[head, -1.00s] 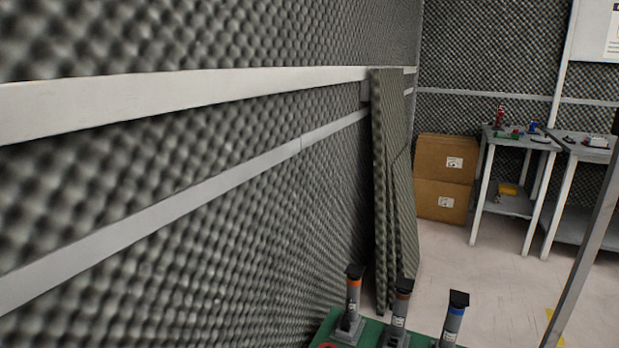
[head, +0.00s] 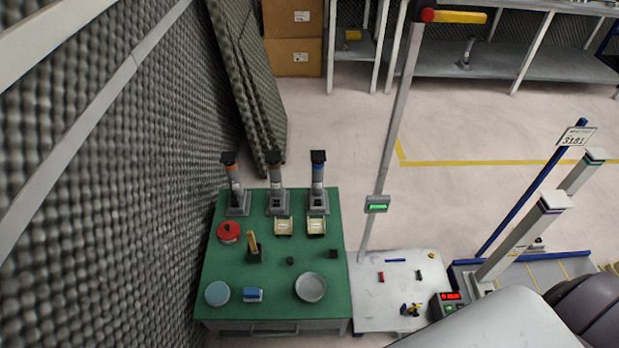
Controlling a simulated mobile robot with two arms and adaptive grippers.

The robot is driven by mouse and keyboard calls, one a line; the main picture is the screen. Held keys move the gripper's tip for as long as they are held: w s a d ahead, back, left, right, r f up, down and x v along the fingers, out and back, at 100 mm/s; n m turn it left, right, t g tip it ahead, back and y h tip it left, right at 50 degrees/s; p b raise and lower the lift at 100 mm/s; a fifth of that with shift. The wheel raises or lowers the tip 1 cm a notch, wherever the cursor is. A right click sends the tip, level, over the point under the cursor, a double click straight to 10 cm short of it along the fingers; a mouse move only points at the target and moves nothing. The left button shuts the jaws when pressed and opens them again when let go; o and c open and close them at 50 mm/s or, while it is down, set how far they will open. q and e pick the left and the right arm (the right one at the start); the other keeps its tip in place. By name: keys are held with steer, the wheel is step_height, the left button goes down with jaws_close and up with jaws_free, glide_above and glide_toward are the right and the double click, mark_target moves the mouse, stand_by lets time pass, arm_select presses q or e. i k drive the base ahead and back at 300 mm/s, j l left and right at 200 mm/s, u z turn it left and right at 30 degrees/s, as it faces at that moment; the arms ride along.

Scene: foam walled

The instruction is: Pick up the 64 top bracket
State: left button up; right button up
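I cannot make out any part marked 64, and I cannot tell which thing is the top bracket. A green-topped table (head: 223,272) holds three upright grey posts with black tops: one with an orange band (head: 235,184), one with a brown band (head: 276,184) and one with a blue band (head: 318,184). Two small cream trays (head: 283,226) (head: 316,226) sit in front of them. Two tall pale columns (head: 528,232) (head: 583,172), with purple and teal bands near their tops, stand at the right. Neither gripper is in view.
A foam wall (head: 120,200) runs along the left. Open floor (head: 450,125) lies beyond.

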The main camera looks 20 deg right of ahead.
mark_target(315, 226)
steer(key=l+z, duration=0.15)
steer(key=z, duration=0.55)
